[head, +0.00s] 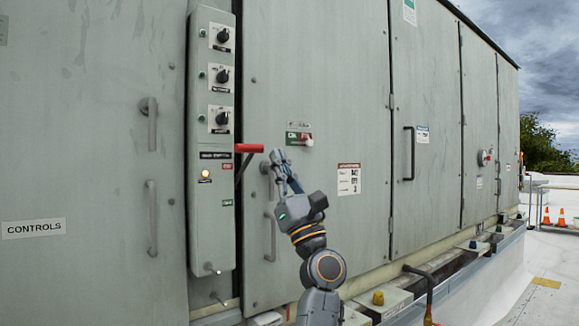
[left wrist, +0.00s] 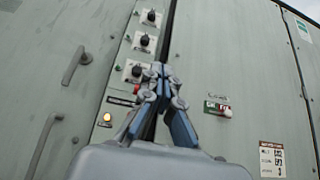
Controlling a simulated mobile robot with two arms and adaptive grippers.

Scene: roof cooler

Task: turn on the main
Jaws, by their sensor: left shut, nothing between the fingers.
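The main switch is on a narrow grey control box (head: 212,245). Its red-gripped handle (head: 249,148) sticks out to the right, beside a small red label and above a green label (head: 228,203). A dark arm slants down from the grip to the box. My left gripper (head: 276,158) is shut and empty, just right of the handle's end; I cannot tell whether they touch. In the left wrist view the shut fingers (left wrist: 160,72) cover most of the handle area, with a bit of red (left wrist: 136,89) beside them. My right gripper is not in view.
An amber lamp (head: 206,174) glows on the box below several black knobs (head: 222,76). Door handles (head: 270,236) stick out near my arm. Open roof lies at far right.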

